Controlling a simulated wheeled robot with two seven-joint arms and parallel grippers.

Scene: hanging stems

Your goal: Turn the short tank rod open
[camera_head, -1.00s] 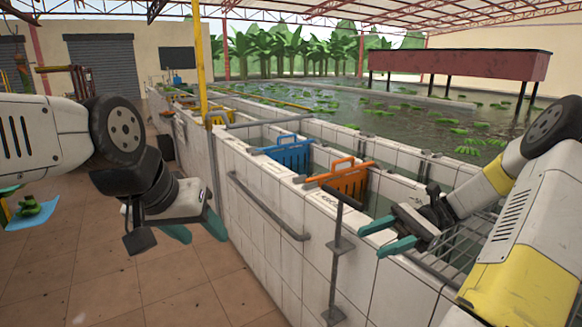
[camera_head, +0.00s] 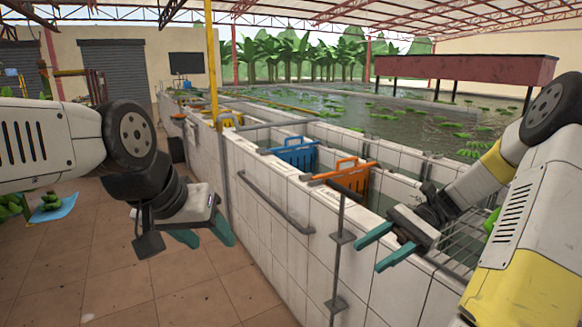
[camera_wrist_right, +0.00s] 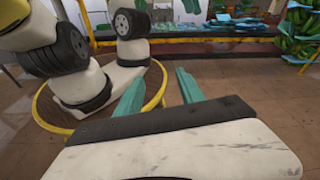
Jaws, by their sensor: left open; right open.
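A short, upright grey rod (camera_head: 338,260) stands against the outer face of the white tiled tank wall, with a dark bar across its top and brackets on it. It is taken as the short tank rod. My right gripper (camera_head: 369,256) is open and empty, just right of the rod in the head view, its teal fingers pointing left toward it; they look apart from it. In the right wrist view its fingers (camera_wrist_right: 158,80) are spread with nothing between them; the rod is not seen there. My left gripper (camera_head: 211,241) is open and empty, left of the wall over the floor.
Orange (camera_head: 346,174) and blue (camera_head: 296,152) gates sit in the tank channels. A grey handrail (camera_head: 270,203) runs along the wall's outer face. A yellow post (camera_head: 212,60) rises farther back. The tiled floor (camera_head: 75,265) at left is mostly clear.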

